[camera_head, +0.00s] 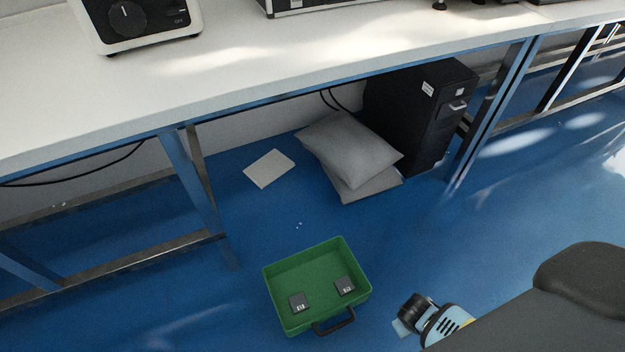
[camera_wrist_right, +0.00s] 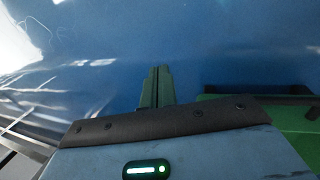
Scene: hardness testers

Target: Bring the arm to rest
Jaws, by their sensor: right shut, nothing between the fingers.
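My right gripper (camera_wrist_right: 157,88) shows in the right wrist view with its two narrow fingers together and nothing between them. Blue floor lies behind the fingertips. In the head view, part of my right arm comes in at the lower right, and its fingers cannot be made out there. A green box (camera_head: 268,290) with a dark handle stands on the floor, left of the arm. Its edge also shows at the right of the right wrist view (camera_wrist_right: 296,116). My left arm and gripper are in neither view.
Two small dark blocks (camera_head: 299,302) (camera_head: 345,286) lie in the box. A white bench (camera_head: 250,70) on metal legs runs across the back, bearing instruments. Under it are a black cabinet (camera_head: 415,105), a grey cushion-like bag (camera_head: 350,148) and a pale sheet (camera_head: 269,168). Floor right of the box is mostly clear.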

